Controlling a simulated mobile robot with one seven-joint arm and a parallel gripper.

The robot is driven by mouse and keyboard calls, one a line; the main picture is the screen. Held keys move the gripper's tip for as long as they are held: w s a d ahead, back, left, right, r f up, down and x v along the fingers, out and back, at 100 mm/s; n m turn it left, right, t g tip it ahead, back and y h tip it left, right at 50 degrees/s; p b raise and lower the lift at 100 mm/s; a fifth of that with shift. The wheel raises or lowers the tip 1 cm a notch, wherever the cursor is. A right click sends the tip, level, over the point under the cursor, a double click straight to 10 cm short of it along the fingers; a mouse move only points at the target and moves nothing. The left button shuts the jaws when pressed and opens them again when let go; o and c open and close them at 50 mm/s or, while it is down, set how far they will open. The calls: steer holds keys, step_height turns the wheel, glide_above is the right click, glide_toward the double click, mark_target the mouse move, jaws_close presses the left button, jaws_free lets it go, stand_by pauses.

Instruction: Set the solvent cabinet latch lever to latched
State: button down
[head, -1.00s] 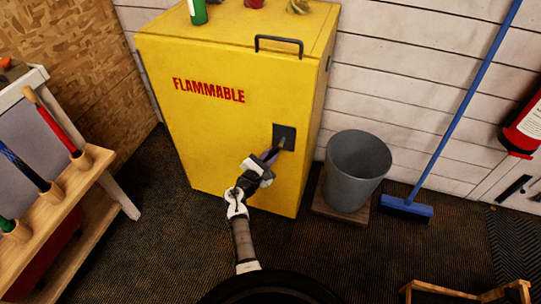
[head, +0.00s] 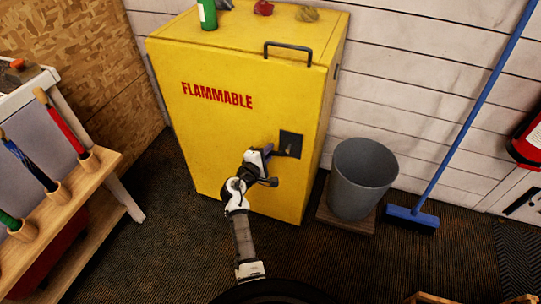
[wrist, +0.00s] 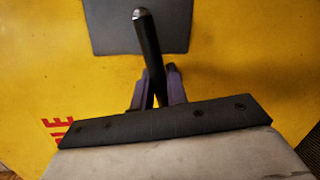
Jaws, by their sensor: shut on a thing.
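The yellow solvent cabinet (head: 235,125) stands against the wall, marked FLAMMABLE in red on its front. Its dark latch plate (head: 291,141) is on the right part of the front and also shows at the top of the wrist view (wrist: 115,30). The black latch lever (wrist: 149,48) sticks out from the plate between my two purple-grey fingers. My gripper (head: 267,151) is shut on the lever, just left of the plate. In the head view the lever points left, close to level, and is partly hidden by my gripper. Its gripped end is hidden in the wrist view.
A grey bin (head: 362,180) stands right of the cabinet on a wooden base. A blue broom (head: 412,217) leans on the wall. A wooden rack (head: 70,190) with several handles stands at left. A green bottle (head: 207,14) is on the cabinet top.

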steer(key=shift+a+r+m+y, duration=0.1)
steer(key=shift+r+m+y, duration=0.3)
steer(key=shift+r+m, duration=0.55)
steer(key=shift+f+m, duration=0.1)
steer(key=shift+m, duration=0.15)
steer(key=c, duration=1.4)
jaws_free()
steer(key=shift+c, duration=0.2)
steer(key=v, duration=1.3)
steer(key=shift+s+b, duration=0.35)
steer(key=shift+b, duration=0.05)
steer(key=shift+a+r, duration=0.2)
steer(key=shift+r, duration=0.05)
